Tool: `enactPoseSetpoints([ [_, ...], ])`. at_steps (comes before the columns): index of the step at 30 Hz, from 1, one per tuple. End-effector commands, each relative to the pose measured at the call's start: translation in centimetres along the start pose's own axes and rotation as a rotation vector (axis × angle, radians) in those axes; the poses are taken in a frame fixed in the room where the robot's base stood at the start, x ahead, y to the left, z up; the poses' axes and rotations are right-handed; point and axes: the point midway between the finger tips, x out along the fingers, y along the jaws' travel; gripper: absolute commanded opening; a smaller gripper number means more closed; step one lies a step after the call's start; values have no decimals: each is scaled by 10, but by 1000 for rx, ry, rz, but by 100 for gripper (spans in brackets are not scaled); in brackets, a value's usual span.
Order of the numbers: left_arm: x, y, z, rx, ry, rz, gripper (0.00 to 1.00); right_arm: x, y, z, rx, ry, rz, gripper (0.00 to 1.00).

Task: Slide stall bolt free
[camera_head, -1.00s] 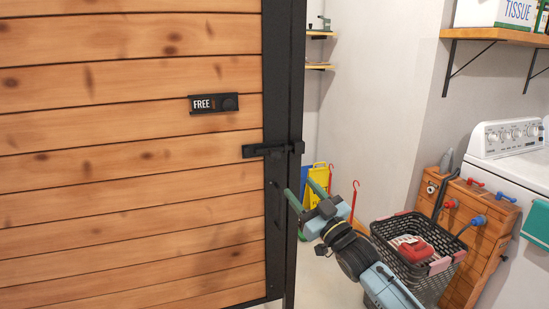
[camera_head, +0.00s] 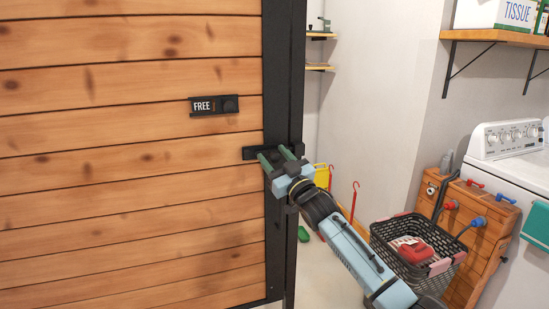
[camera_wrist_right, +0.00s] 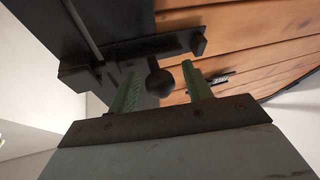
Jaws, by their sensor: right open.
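The black stall bolt (camera_head: 250,153) is mounted at the right edge of the wooden stall door (camera_head: 130,170). My right gripper (camera_head: 276,155) is open at the bolt, its two green fingers pointing toward the door. In the right wrist view, the round dark bolt knob (camera_wrist_right: 160,83) sits between the spread fingers of the gripper (camera_wrist_right: 158,67), with a gap visible on each side. The bolt bar (camera_wrist_right: 150,47) runs behind the knob. A small sign (camera_head: 203,105) on the door reads FREE. My left gripper is not in view.
A black basket (camera_head: 405,250) with a red item stands right of my right arm, by a wooden unit (camera_head: 485,220) with coloured handles. A white washing machine (camera_head: 507,138) stands at the right, below a wall shelf (camera_head: 500,35). A yellow object is partly hidden behind my gripper.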

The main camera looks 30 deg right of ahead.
Motion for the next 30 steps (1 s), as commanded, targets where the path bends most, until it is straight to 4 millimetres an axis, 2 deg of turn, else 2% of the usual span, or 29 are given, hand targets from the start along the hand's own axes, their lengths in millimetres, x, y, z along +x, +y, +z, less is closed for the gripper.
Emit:
enactPoseSetpoints([
  [9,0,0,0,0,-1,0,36,2,0,0,0,0,-1,50],
  [21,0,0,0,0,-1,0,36,2,0,0,0,0,-1,0],
  [26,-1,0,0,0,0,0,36,2,-2,0,1,0,-1,0],
  [30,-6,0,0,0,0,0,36,8,-21,-3,5,1,-1,0],
])
